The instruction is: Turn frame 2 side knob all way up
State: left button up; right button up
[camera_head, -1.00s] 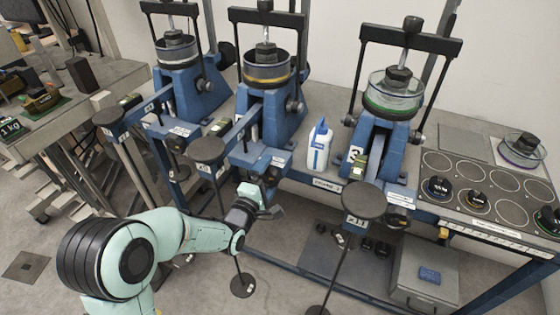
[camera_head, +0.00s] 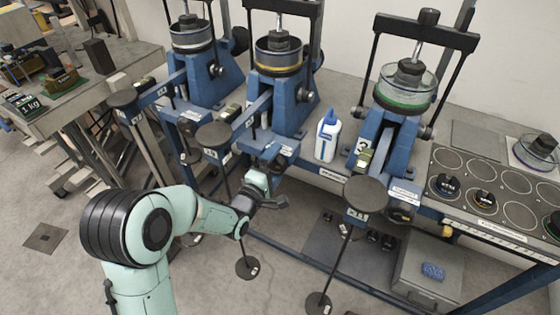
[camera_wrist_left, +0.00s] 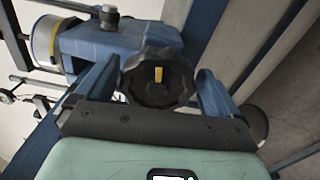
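Frame 2 looks to be the middle blue lever frame (camera_head: 292,100), with a yellow-banded ring (camera_head: 279,70) on top. My left gripper (camera_head: 272,198) is low in front of this frame, at the right of its lever. In the left wrist view a black lobed knob (camera_wrist_left: 158,86) with a yellow mark, pointing up in the picture, sits in the gap between my spread fingers (camera_wrist_left: 158,92). The fingers lie on either side of it. I see no clear sign of a firm grip. My right gripper is not in view.
A left blue frame (camera_head: 208,80) and a right one (camera_head: 385,125) flank it. A white bottle (camera_head: 327,138) stands between the middle and right frames. Round lever plates (camera_head: 214,135) and (camera_head: 366,194) jut out at the front. Weights (camera_head: 446,186) lie at the right.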

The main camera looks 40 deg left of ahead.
pick_arm(q)
jog(key=shift+s+a, duration=0.2)
jog(key=shift+a, duration=0.05)
jog(key=shift+s+d, duration=0.2)
jog(key=shift+s, duration=0.3)
jog(key=s+b, duration=0.1)
jog(key=s, duration=0.2)
jog(key=shift+s+d, duration=0.1)
jog(key=shift+d, duration=0.05)
jog(key=shift+s+d+b, duration=0.1)
jog(key=shift+s+b, duration=0.3)
jog(key=shift+s, duration=0.35)
